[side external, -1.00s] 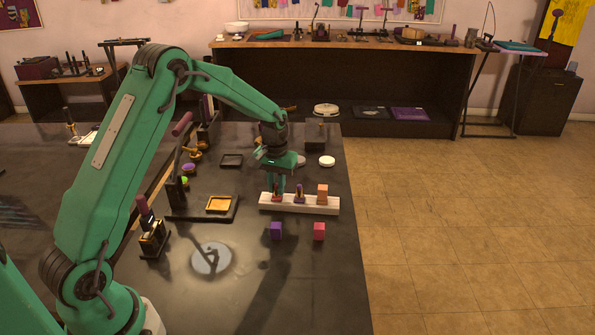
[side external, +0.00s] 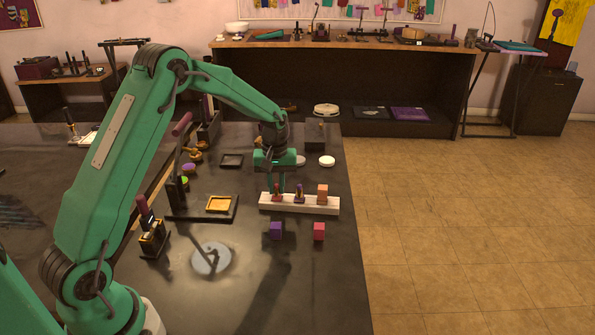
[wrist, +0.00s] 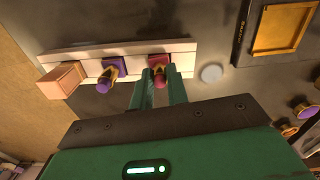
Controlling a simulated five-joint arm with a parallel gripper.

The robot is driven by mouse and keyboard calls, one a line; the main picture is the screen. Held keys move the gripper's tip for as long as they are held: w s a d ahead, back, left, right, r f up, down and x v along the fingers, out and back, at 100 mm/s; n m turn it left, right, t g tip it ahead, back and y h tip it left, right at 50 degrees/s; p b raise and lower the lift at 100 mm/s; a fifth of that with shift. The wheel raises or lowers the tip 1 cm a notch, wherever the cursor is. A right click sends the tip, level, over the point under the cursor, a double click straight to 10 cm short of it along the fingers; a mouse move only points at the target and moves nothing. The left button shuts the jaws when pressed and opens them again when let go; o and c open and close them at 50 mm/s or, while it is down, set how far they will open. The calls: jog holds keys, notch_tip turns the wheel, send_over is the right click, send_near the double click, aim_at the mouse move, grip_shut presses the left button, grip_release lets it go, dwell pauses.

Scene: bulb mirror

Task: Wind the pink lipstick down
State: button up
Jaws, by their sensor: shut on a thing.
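In the side view the lipstick (side external: 277,196) is at the rack's left end, partly hidden by my gripper. My gripper (wrist: 160,74) points down over it, with one finger on each side, shut on it. In the side view my gripper (side external: 278,186) is at the lipstick's top. How far the pink stick stands out of its case is hard to tell.
A purple lipstick (side external: 299,193) stands close beside it in the rack, then an orange-pink capped one (side external: 322,194). A tray with a gold square (side external: 219,204) is at left.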

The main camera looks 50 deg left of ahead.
jog(key=o, duration=0.7)
jog(key=m, duration=0.7)
dwell(0.4)
jog(key=m, duration=0.7)
dwell(0.3)
